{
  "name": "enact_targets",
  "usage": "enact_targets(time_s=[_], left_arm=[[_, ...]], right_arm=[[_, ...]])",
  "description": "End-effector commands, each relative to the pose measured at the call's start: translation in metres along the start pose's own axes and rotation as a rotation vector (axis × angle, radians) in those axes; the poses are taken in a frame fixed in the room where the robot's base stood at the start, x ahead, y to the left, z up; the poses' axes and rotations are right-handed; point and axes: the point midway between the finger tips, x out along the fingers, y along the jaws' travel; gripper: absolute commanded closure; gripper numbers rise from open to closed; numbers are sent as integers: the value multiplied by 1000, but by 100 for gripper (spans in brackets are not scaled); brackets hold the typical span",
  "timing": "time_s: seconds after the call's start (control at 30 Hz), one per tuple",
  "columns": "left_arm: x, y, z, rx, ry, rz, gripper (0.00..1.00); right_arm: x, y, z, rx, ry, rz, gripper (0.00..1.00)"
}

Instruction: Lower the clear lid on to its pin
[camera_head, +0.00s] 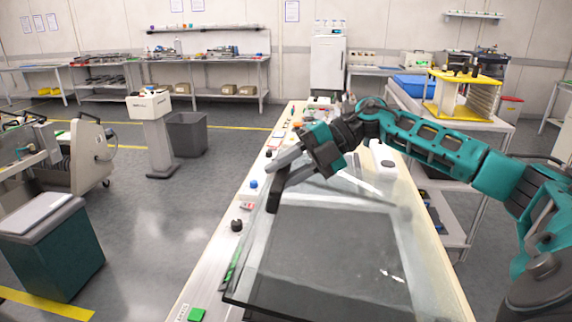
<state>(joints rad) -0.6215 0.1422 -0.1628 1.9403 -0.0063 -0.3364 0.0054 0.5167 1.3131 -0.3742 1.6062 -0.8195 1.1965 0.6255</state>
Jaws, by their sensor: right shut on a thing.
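The clear lid (330,225) is a large see-through panel with a dark inner area, over the long pale bench in the middle of the camera_head view. My right gripper (278,184), on the teal arm from the right, is at the lid's far left corner. It is shut on the lid, with its dark fingers pointing down and left. The lid's near left edge shows over the bench edge. I cannot make out the pin or tell the gap below the lid. My left gripper is not in view.
A white device (382,158) stands beyond the lid. A yellow-topped stand (465,78) is on the right table.

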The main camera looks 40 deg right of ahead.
Motion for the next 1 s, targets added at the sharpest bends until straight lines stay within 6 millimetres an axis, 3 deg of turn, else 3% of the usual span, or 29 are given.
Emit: enact_targets(time_s=[0.37,0.4,0.57,0.87,1.0], left_arm=[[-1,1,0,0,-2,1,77],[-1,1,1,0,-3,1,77],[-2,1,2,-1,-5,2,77],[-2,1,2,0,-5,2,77],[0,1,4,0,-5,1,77]], right_arm=[[-3,6,1,-9,-10,14,100],[-3,6,1,-9,-10,14,66],[-2,5,1,-7,-8,12,51],[-2,2,1,-3,-4,5,51],[-12,1,1,-2,-5,4,51]])
